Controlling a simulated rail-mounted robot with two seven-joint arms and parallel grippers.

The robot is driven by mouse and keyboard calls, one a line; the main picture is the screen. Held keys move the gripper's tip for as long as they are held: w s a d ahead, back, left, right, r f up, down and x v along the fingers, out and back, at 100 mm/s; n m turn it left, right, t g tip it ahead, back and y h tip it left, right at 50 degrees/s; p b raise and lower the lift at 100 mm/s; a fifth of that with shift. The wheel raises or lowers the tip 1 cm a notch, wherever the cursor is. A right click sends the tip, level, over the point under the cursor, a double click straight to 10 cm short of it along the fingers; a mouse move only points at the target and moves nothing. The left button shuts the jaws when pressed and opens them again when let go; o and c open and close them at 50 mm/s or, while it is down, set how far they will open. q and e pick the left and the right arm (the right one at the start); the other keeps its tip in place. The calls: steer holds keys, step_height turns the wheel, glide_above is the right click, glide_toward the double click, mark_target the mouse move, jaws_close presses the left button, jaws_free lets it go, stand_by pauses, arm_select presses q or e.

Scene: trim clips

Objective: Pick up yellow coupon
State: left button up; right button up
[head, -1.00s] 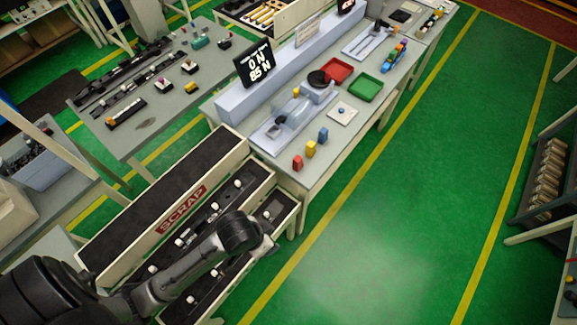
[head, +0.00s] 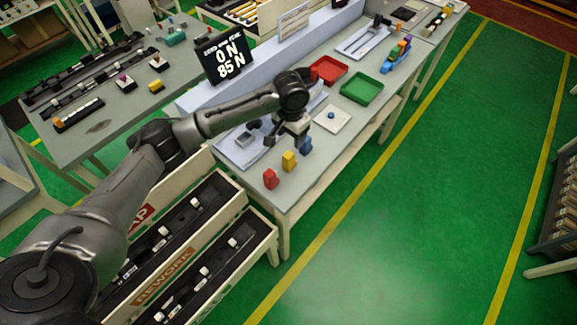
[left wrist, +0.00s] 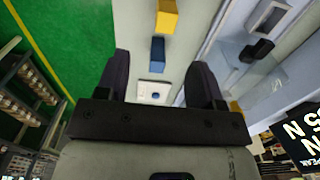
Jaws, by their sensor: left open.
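The yellow coupon (head: 289,160) stands on the grey bench between the red coupon (head: 270,179) and the blue coupon (head: 305,147). My left gripper (head: 287,142) is over the bench, just behind the yellow and blue coupons in the head view, open and empty. In the left wrist view the yellow coupon (left wrist: 167,17) is at the top, beyond the open fingers (left wrist: 160,62). The blue coupon (left wrist: 157,55) appears between the fingertips there. My right gripper is not in view.
A white pad with a blue button (head: 332,118) lies right of the gripper. Red (head: 328,70) and green (head: 362,87) trays are farther back. A display (head: 226,60) reads 0 N and 85 N. Scrap and rework bins (head: 165,275) stand in front of the bench.

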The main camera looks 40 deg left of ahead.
mark_target(289, 154)
arm_select(q)
steer(key=f, duration=0.8)
steer(key=shift+w+a+f+b, duration=0.1)
steer(key=shift+w+a+b, duration=0.1)
steer(key=shift+b, duration=0.1)
steer(key=shift+a+f, duration=0.15)
steer(key=shift+f, duration=1.2)
steer(key=shift+a+f, duration=0.1)
steer(key=shift+f, duration=1.2)
steer(key=c, duration=1)
steer(key=shift+r, duration=0.1)
